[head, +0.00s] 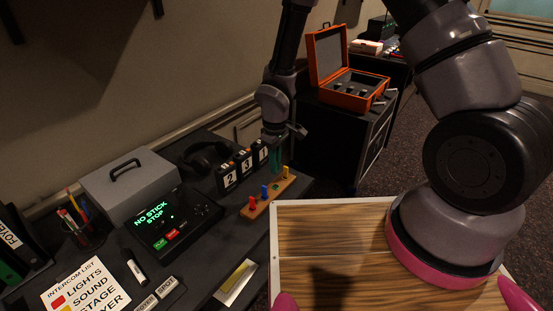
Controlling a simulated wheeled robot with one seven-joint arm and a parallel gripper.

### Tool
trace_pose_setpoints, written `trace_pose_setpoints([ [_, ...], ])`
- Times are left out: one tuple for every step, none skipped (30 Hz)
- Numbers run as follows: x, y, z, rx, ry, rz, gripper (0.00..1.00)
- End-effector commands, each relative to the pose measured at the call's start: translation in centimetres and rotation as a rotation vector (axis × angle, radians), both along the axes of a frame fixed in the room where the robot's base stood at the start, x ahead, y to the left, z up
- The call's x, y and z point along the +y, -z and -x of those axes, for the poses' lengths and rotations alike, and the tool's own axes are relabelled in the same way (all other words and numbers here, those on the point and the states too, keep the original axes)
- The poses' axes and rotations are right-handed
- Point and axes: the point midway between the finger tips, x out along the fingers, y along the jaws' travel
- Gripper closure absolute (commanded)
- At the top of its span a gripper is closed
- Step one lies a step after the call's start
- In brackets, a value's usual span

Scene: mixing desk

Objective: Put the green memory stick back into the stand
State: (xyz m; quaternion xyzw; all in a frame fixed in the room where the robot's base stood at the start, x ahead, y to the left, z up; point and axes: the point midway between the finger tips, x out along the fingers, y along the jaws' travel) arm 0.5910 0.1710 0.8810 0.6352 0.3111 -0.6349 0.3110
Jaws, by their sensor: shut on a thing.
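The stand is a small wooden bar (247,212) near the desk's right edge. A red stick (252,202), a blue stick (264,191) and a yellow stick (286,172) stand upright in it. My gripper (276,165) points down just above the stand, between the blue and yellow sticks, with its jaws shut on the green memory stick, which its fingers mostly hide. A small green patch (276,187) shows on the bar below the fingertips. I cannot tell whether it is the stick's end or a marking, or whether the stick touches the stand.
Numbered black blocks (246,163) stand close behind the stand. A console (172,220) reading "NO STICK STOP" is to the left, near a grey box (130,183) and headphones (207,158). An open orange case (350,90) sits beyond. A wooden board (320,240) lies in front.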

Motion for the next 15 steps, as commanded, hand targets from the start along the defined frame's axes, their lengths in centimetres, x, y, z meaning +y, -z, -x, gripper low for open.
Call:
trace_pose_setpoints([
  [0.0, 0.5, 0.0, 0.002, 0.0, 0.001, 1.0],
  [0.0, 0.8, 0.0, 0.002, 0.001, 0.001, 1.0],
  [-0.1, 1.2, 0.0, 0.001, 0.001, 0.002, 1.0],
  [-0.1, 1.5, 0.0, 0.001, 0.0, 0.002, 1.0],
  [0.0, 1.8, 0.0, 0.001, 0.0, 0.002, 1.0],
  [0.0, 2.2, 0.1, 0.001, -0.001, 0.002, 1.0],
  [0.0, 2.5, 0.1, 0.001, 0.0, 0.002, 1.0],
  [0.0, 2.8, 0.0, 0.001, 0.001, 0.002, 1.0],
  [-0.1, 3.2, 0.0, 0.002, 0.001, 0.001, 1.0],
  [-0.1, 3.4, 0.0, 0.002, 0.001, 0.001, 1.0],
  [-0.1, 3.7, 0.0, 0.001, 0.002, 0.002, 1.0],
  [-0.1, 3.9, 0.0, 0.001, 0.002, 0.002, 1.0],
  [-0.1, 4.1, 0.0, 0.001, 0.002, 0.002, 1.0],
  [-0.1, 4.3, 0.0, 0.001, 0.002, 0.002, 1.0],
  [-0.1, 4.6, 0.0, 0.001, 0.001, 0.002, 1.0],
])
